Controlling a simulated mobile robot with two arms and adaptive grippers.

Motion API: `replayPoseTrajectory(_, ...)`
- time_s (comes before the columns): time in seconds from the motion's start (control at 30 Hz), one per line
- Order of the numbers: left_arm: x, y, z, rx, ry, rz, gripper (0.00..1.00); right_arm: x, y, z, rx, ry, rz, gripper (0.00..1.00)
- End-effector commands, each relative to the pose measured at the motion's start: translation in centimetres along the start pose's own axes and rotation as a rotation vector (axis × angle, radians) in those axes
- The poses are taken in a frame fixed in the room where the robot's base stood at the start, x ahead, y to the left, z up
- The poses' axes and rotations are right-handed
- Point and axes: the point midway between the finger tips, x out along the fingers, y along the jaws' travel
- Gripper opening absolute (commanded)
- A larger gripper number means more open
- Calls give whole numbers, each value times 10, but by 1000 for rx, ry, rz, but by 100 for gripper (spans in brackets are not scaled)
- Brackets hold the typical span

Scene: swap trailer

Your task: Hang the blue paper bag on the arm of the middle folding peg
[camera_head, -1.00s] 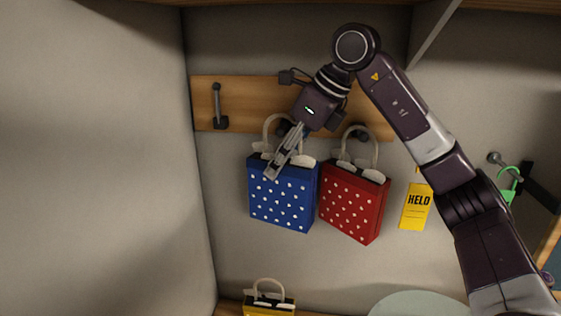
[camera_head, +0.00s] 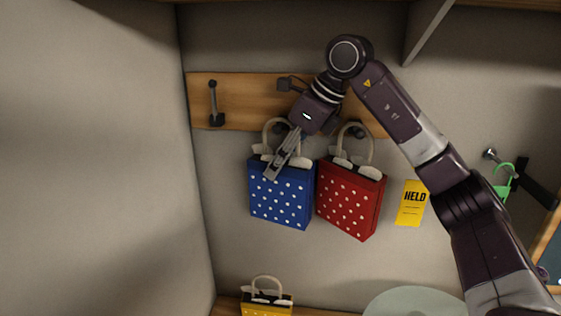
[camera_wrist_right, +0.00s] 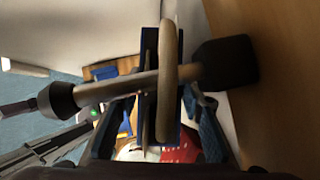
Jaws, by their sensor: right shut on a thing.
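The blue paper bag (camera_head: 281,196) with white dots is upright in front of the wall below the peg board. My right gripper (camera_head: 273,172) is shut on its upper part. The bag's pale handle (camera_head: 268,130) rises beside the gripper. In the right wrist view the middle folding peg (camera_wrist_right: 120,88) points out from the board, with a dark knob at its end. The handle loop (camera_wrist_right: 168,80) crosses the peg's arm there and appears to be around it. In the head view my gripper mostly hides this peg. My left gripper is out of view.
A red dotted bag (camera_head: 350,198) hangs close on the right, below the right peg (camera_head: 356,130). The left peg (camera_head: 213,105) is bare, its arm upright against the wooden board (camera_head: 245,95). A yellow bag (camera_head: 266,308) stands below. A yellow HELD tag (camera_head: 412,204) is farther right.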

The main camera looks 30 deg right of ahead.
Motion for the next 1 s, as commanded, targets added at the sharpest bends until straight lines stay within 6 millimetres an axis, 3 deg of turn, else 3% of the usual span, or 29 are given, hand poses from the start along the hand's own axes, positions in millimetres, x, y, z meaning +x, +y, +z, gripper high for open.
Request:
replayPoseTrajectory(0.37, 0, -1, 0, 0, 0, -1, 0, 0, 0, 0, 0, -1, 0, 0)
replayPoseTrajectory(0.4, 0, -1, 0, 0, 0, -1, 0, 0, 0, 0, 0, -1, 0, 40)
replayPoseTrajectory(0.53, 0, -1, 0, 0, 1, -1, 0, 0, 0, 0, 0, -1, 0, 54)
replayPoseTrajectory(0.83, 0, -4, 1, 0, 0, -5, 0, -1, 0, 0, 0, 0, 0, 56)
replayPoseTrajectory(1.0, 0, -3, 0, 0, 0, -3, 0, -17, 0, 1, 1, -3, -1, 56)
